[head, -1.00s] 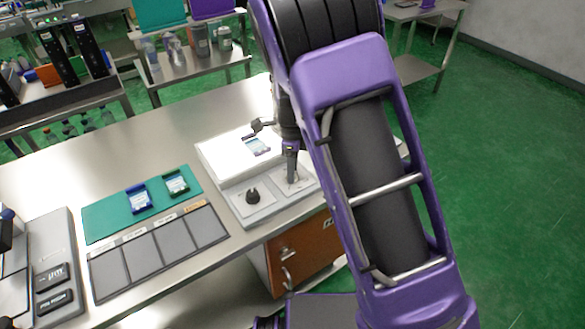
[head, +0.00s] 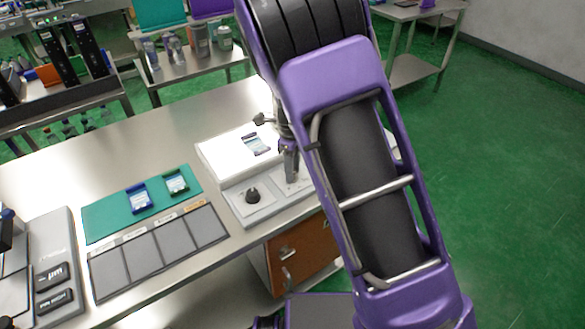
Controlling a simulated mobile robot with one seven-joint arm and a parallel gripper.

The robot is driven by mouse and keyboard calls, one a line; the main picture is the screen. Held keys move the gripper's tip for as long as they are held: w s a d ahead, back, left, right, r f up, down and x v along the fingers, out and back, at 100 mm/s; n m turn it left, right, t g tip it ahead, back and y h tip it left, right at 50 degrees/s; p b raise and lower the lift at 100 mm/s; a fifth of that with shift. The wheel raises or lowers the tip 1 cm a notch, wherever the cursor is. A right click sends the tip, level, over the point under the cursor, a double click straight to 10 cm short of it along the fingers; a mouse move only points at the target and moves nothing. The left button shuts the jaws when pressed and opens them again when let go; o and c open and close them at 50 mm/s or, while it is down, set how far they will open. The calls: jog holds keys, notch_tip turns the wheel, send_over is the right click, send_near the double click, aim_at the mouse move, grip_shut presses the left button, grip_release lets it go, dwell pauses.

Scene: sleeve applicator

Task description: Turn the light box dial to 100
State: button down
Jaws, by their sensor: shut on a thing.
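The light box (head: 228,166) is a white lit panel with a grey control strip, near the right end of the steel table. A black dial (head: 252,195) stands on the left part of the strip. My gripper (head: 291,178) points down at the right part of the strip and is shut there. What it is shut on, apparently a second dial, is hidden by the fingers and my arm. The dial scale markings are too small to read. A small sleeve-like item (head: 256,144) lies on the lit panel.
A teal mat (head: 107,213) with a blue-framed item (head: 138,198) and a green-framed item (head: 176,183) lies left of the light box. A grey sectioned tray (head: 143,257) is in front of it. The table's front edge runs close by the control strip.

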jog(key=c, duration=0.6)
grip_release()
notch_tip(320, 180, up, 17)
jog(key=shift+r, duration=0.2)
